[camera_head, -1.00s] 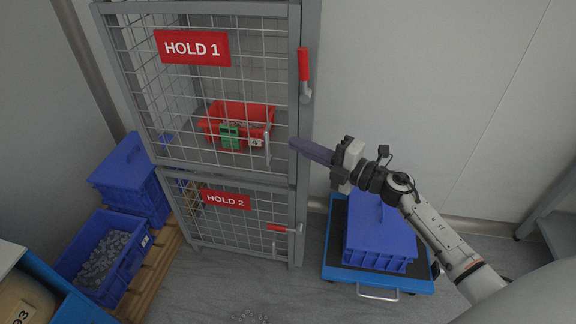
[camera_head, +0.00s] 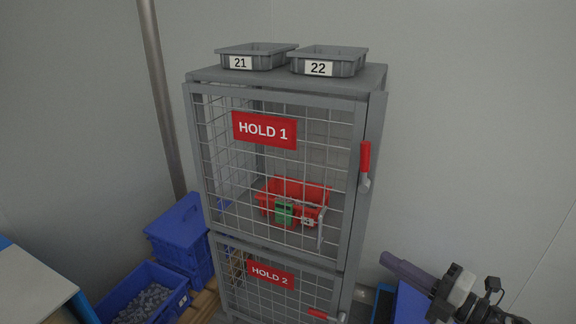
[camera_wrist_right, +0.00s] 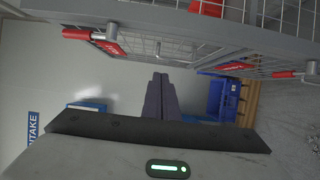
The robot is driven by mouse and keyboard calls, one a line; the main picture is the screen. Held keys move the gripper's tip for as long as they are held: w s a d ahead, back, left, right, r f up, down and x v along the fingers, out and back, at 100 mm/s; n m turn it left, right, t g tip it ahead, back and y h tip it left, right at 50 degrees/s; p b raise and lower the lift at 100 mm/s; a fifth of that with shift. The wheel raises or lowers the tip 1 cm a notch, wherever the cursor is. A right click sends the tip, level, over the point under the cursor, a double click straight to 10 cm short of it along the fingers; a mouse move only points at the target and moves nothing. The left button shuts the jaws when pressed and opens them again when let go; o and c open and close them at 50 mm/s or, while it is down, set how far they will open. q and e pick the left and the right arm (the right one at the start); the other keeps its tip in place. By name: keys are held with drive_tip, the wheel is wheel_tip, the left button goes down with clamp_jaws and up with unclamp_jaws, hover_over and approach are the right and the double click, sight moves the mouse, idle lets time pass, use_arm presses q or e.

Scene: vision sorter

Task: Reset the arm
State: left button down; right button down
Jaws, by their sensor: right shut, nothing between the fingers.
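My right gripper (camera_head: 396,264) shows at the lower right of the head view, to the right of the mesh cage and apart from it. Its dark fingers are together with nothing between them. In the right wrist view the closed fingers (camera_wrist_right: 160,100) point ahead, with the cage along the top of the picture. My left gripper is not in the head view.
The mesh cage (camera_head: 366,225) has doors marked HOLD 1 and HOLD 2, both looking shut. A red bin (camera_head: 300,190) with a green device (camera_head: 284,211) stands inside. Grey trays (camera_head: 328,60) sit on top. Blue crates (camera_head: 180,240) stand at the left.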

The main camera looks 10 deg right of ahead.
drive_tip(key=s+a+f+m+g+h, duration=0.3)
drive_tip(key=s+a+f+m, duration=0.5)
drive_tip(key=s+f+m, duration=0.2)
drive_tip(key=s+a+f+m+g+h, duration=0.3)
drive_tip(key=s+a+f+m, duration=0.6)
drive_tip(key=f, duration=0.4)
drive_tip(key=s+m+g, duration=0.1)
drive_tip(key=m, duration=0.1)
drive_tip(key=shift+s+a+m, duration=0.15)
drive_tip(key=shift+a+m, duration=0.05)
drive_tip(key=shift+m, duration=0.1)
